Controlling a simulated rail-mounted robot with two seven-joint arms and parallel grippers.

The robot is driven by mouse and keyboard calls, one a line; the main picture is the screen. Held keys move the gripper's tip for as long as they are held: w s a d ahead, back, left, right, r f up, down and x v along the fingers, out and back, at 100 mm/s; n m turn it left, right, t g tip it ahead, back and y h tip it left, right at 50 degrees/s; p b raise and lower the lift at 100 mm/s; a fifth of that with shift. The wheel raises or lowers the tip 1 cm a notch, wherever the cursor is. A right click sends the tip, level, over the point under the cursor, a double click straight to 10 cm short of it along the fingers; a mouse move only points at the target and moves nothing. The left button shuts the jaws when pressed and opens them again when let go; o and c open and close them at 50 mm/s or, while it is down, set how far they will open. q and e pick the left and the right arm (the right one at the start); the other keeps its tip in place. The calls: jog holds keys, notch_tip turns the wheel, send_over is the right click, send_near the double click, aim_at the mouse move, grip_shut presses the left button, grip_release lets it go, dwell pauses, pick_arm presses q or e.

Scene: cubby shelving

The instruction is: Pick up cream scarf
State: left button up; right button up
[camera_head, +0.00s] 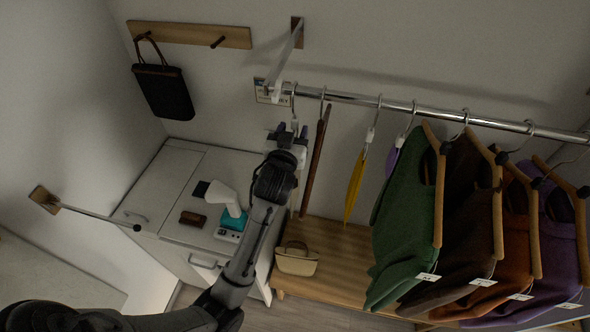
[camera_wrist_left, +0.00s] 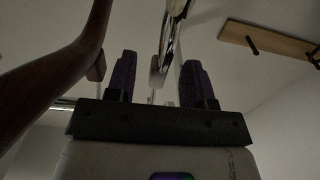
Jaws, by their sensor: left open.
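I cannot make out the cream scarf clearly in either view. My left gripper (camera_head: 291,132) is open and raised just below the left end of the metal rail (camera_head: 420,108). In the left wrist view, its two dark fingers (camera_wrist_left: 160,78) stand apart, with a small pale clip (camera_wrist_left: 156,70) on a hanging hook showing between or beyond them. I cannot tell whether they touch it. Whatever hangs below that clip is mostly hidden behind my gripper and arm in the head view. My right gripper is not in view.
A straw handbag (camera_head: 296,262) sits on the wooden bench (camera_head: 340,245). A black tote (camera_head: 165,92) hangs left.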

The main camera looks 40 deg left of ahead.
pick_arm(q)
jog(key=shift+x, duration=1.1)
grip_shut()
